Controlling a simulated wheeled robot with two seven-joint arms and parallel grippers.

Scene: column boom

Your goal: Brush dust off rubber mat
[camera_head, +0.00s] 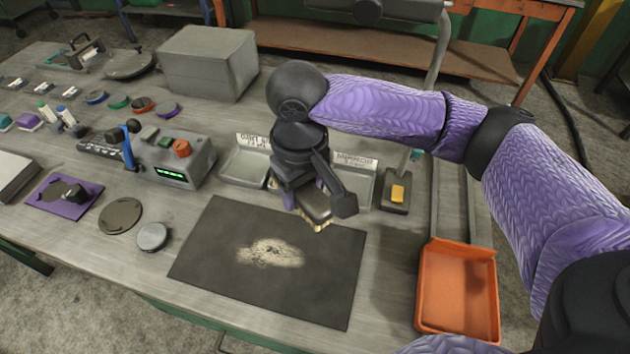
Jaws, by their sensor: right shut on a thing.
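The dark rubber mat (210,265) lies flat on the workbench, with a pale patch of dust (270,253) near its middle. My right gripper (318,198) is over the mat's far right part, shut on a brush (318,213). The brush has a grey body and pale bristles pointing down. The bristles are close to the mat, right of the dust; I cannot tell whether they touch it. The gripper hides part of the brush and the mat's far edge. My left gripper is not in view.
Two labelled metal trays (243,166) stand behind the mat, partly hidden by my right arm. An orange bin (457,290) is to the right. A control box (172,160), round discs (152,237) and a large grey box (208,62) stand on the left side.

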